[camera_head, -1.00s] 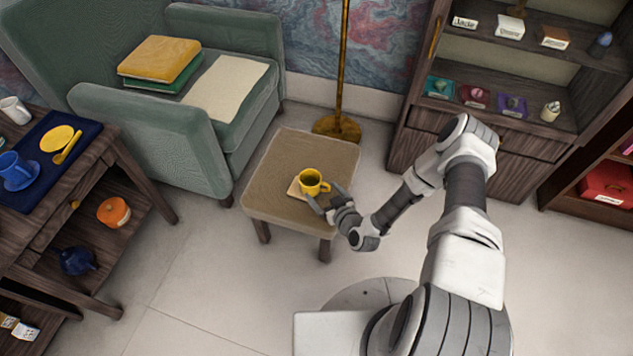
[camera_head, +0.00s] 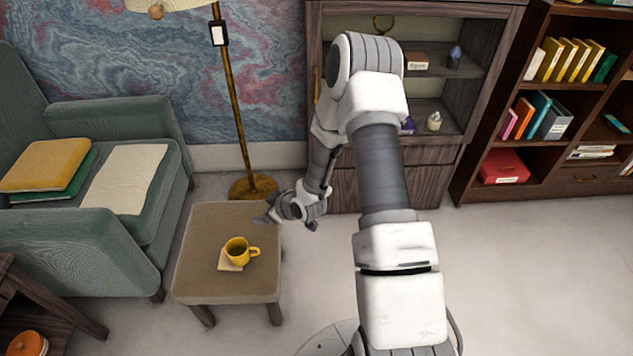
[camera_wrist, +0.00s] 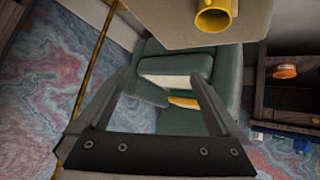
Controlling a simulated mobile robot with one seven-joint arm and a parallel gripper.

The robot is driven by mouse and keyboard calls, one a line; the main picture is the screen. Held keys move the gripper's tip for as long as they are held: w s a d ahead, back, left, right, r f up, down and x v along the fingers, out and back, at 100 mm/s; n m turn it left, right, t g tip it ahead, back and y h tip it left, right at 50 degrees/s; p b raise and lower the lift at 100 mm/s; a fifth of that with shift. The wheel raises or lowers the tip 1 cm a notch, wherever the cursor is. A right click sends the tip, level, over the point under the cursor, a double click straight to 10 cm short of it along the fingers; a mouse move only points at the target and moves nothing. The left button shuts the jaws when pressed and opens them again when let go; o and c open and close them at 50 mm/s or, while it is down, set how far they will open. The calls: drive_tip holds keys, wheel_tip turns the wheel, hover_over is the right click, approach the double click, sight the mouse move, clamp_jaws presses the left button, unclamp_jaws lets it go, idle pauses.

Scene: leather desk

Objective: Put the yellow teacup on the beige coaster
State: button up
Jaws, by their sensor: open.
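The yellow teacup (camera_head: 237,250) stands upright on the beige coaster (camera_head: 227,265), on a small square brown stool-like table (camera_head: 207,238). The coaster's left and front parts show beyond the cup. The cup's handle points right. My gripper (camera_head: 266,212) is open and empty near the table's far right corner, apart from the cup. In the wrist view, the open fingers (camera_wrist: 167,75) have nothing between them, and the cup (camera_wrist: 213,16) shows at the top edge.
A green armchair (camera_head: 80,245) with books and a cloth stands left of the small table. A floor lamp pole (camera_head: 235,105) stands behind it. A dark cabinet (camera_head: 430,178) and a bookshelf (camera_head: 525,140) stand at the back right. Floor at the right is clear.

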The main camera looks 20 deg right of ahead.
drive_tip(key=s+d+r+m+g+h, duration=0.1)
drive_tip(key=s+d+r+h, duration=0.1)
drive_tip(key=r, duration=0.7)
drive_tip(key=s+d+r+m+h, duration=0.1)
drive_tip(key=s+r, duration=0.2)
drive_tip(key=r, duration=0.5)
drive_tip(key=s+d+r+m+g+h, duration=0.1)
drive_tip(key=s+d+r+h, duration=0.1)
drive_tip(key=r, duration=0.7)
drive_tip(key=s+r+m, duration=0.1)
drive_tip(key=s+r, duration=0.2)
drive_tip(key=s, duration=0.4)
drive_tip(key=s+a+r+m, duration=0.1)
drive_tip(key=s+r, duration=0.3)
drive_tip(key=s, duration=0.4)
drive_tip(key=s+a+r+m+g+y, duration=0.1)
drive_tip(key=s+r+m, duration=0.1)
drive_tip(key=s+r, duration=0.2)
drive_tip(key=s, duration=0.3)
drive_tip(key=shift+s+a+r, duration=0.2)
drive_tip(key=shift+s+a, duration=0.05)
drive_tip(key=shift+s, duration=0.1)
drive_tip(key=shift+r, duration=0.1)
wheel_tip(320, 180, up, 14)
drive_tip(key=p, duration=1.4)
drive_tip(key=shift+r, duration=0.1)
